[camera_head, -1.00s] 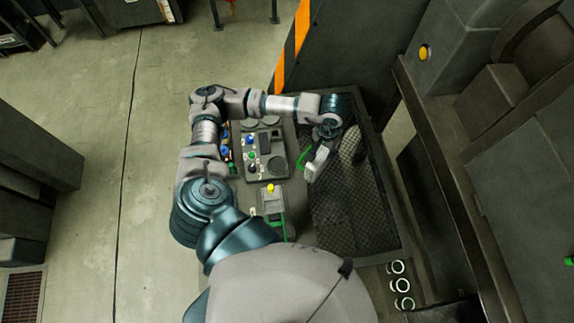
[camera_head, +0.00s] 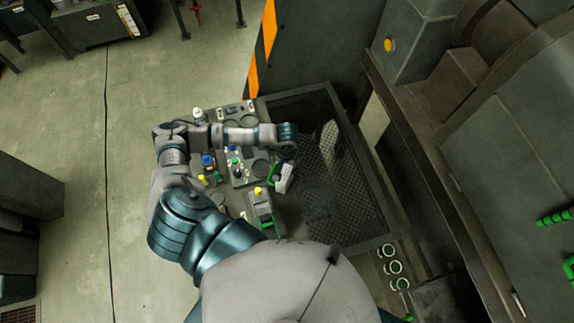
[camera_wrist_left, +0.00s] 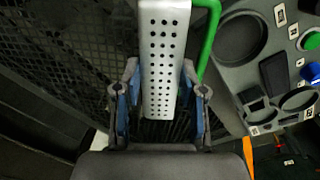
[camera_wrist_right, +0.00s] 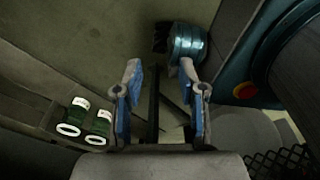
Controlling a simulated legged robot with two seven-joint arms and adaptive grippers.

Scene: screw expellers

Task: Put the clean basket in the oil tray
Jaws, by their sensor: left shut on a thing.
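My left gripper (camera_head: 285,158) is shut on a light grey perforated basket (camera_head: 284,179) with a green handle (camera_head: 271,174). It holds the basket near the left edge of a dark mesh-topped tray (camera_head: 381,238). In the left wrist view the basket (camera_wrist_left: 160,62) stands between the fingers, its green handle (camera_wrist_left: 212,40) to the right and the mesh to the left. Another grey perforated piece (camera_head: 329,138) is in the tray's upper part; I cannot tell its full shape. My right gripper (camera_wrist_right: 158,75) is open and empty; it is not visible in the head view.
A grey caddy (camera_head: 221,122) with colour-capped bottles and round recesses is left of the tray. White-ringed green jars (camera_head: 393,268) stand below the tray. Machinery (camera_head: 500,140) closes off the right side.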

